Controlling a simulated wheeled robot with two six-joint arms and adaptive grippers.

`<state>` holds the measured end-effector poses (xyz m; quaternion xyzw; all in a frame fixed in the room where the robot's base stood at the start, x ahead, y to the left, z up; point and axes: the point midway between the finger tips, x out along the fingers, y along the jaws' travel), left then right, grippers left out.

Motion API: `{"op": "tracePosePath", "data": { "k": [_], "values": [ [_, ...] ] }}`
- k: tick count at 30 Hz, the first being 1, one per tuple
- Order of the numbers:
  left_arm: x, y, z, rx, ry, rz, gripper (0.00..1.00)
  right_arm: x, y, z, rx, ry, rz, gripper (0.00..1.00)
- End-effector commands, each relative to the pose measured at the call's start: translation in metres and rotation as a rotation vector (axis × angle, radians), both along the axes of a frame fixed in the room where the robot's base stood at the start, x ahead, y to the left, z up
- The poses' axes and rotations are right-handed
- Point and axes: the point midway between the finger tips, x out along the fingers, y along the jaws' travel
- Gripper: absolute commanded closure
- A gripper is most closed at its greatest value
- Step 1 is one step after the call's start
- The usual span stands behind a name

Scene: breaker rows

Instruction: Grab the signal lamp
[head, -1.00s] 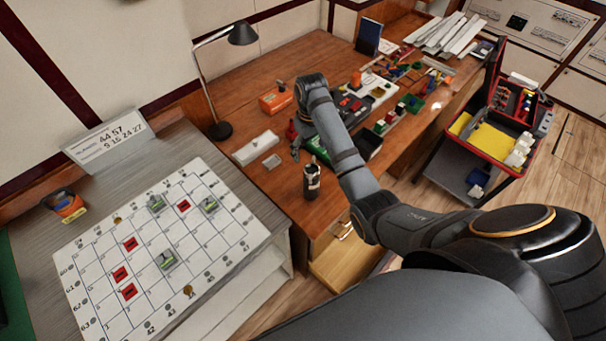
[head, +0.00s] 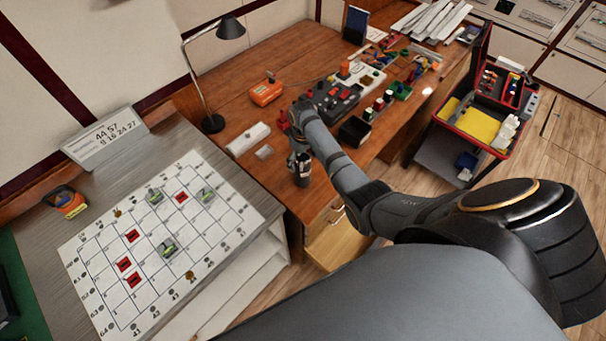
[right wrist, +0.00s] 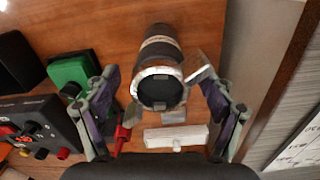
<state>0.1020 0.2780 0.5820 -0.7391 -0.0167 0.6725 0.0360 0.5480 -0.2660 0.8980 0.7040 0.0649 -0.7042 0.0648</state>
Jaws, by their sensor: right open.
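A dark upright cylinder with pale bands (head: 302,172), which I take for the signal lamp, stands near the front left edge of the wooden desk. In the right wrist view the cylinder (right wrist: 158,88) shows its dark round end with a pale rim. My right gripper (right wrist: 157,78) is open, with one finger on each side of the cylinder in that view. The fingers look apart from it, and nothing is held. In the head view my right gripper (head: 297,142) is just beyond the cylinder and partly hidden by my arm. My left gripper is not in view.
A white block (head: 248,139), a desk lamp (head: 212,122) and an orange box (head: 266,92) stand behind. A dark control box (head: 337,98) and a black bin (head: 354,131) are to the right. A gridded board (head: 160,245) lies on the grey counter left.

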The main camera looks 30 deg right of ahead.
Motion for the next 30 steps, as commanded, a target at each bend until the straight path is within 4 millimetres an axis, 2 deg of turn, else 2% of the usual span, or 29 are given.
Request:
{"op": "tracePosePath", "data": {
  "k": [4,5,15,22,23,30],
  "values": [
    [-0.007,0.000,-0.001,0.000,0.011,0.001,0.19,0.000,0.000,0.000,0.000,-0.001,0.000,0.17],
    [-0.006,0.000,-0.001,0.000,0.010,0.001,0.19,0.000,0.000,0.000,0.000,-0.001,0.000,0.20],
    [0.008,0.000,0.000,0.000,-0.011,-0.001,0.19,0.000,0.000,0.000,0.000,-0.001,0.000,0.66],
    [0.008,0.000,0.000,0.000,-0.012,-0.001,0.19,0.000,0.000,0.000,0.000,-0.001,0.000,0.97],
    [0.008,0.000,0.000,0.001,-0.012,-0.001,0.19,0.000,0.000,0.000,0.000,-0.001,0.000,1.00],
    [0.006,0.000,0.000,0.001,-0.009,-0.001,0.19,0.001,0.000,0.001,0.001,-0.003,0.000,1.00]
  ]
}}
